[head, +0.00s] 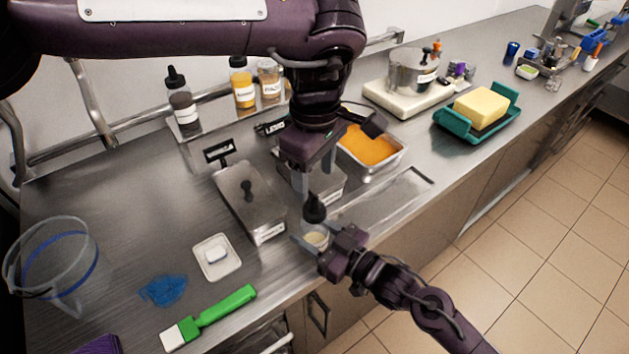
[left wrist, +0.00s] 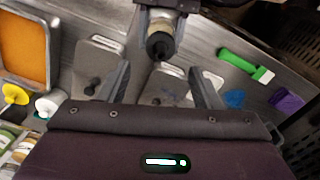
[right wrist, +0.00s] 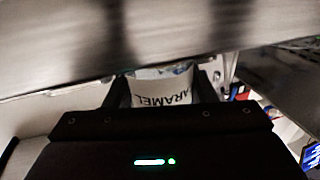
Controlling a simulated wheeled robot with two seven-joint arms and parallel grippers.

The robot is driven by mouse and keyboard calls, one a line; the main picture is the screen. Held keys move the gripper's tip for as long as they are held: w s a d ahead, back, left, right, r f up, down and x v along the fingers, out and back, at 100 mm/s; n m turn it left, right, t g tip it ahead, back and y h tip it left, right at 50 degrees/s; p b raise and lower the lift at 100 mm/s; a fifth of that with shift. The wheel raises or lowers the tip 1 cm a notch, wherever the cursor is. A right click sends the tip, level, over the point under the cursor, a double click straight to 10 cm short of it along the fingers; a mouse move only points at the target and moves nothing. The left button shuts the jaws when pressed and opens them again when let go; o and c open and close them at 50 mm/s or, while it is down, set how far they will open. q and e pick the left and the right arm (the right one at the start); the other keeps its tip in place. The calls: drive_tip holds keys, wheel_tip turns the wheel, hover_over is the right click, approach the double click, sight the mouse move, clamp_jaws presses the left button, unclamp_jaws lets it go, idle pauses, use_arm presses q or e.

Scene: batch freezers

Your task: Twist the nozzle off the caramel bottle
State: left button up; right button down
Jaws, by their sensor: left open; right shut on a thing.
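The caramel bottle (head: 316,238) is upright at the counter's front edge, with a dark nozzle (head: 314,208) on top. My right gripper (head: 318,246) is shut on the bottle's body. The right wrist view shows its CARAMEL label (right wrist: 165,92) between the fingers. My left gripper (head: 315,182) points down just above the nozzle, open and empty. In the left wrist view the nozzle (left wrist: 160,45) lies beyond the open fingertips, roughly centred between them and apart from both.
Lidded steel containers (head: 250,205) stand left of the bottle, and an orange-filled pan (head: 370,147) behind it. Other bottles (head: 183,105) stand along the back. A green-handled brush (head: 215,312), blue cloth (head: 163,290) and white dish (head: 217,258) lie at front left.

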sight(314, 199)
use_arm(q)
drive_tip(key=m, duration=0.2)
drive_tip(key=shift+m, duration=0.7)
drive_tip(key=shift+f, duration=0.25)
wheel_tip(314, 199, down, 8)
drive_tip(key=shift+r, duration=0.25)
drive_tip(key=shift+c, duration=0.3)
